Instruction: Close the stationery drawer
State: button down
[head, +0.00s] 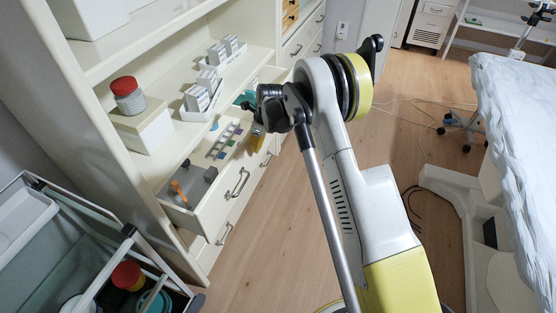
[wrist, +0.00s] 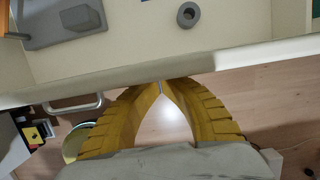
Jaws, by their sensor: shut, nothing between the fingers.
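The stationery drawer (head: 218,201) is pulled out from the cream cabinet in the head view, with an orange item, a grey block and several small coloured pieces inside. Its front rim (wrist: 205,62) crosses the wrist view, with a grey tray (wrist: 65,22) and a grey ring (wrist: 188,14) behind it. A drawer handle (head: 238,183) shows on the front. My gripper (wrist: 161,86) is shut and empty, its yellow fingertips right at the drawer front. I cannot tell whether they touch it. In the head view my gripper (head: 257,136) is partly hidden by my wrist.
Shelves above hold white boxes (head: 197,97) and a red-lidded jar (head: 129,95). A cart (head: 60,240) stands at lower left. A bed (head: 515,120) stands at right, with a cable on the floor. Wooden floor (head: 270,240) is clear in front of the drawers.

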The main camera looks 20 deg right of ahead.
jog(key=w+a, duration=0.6)
jog(key=a, duration=0.1)
jog(key=shift+a, duration=0.25)
jog(key=shift+s+f, duration=0.1)
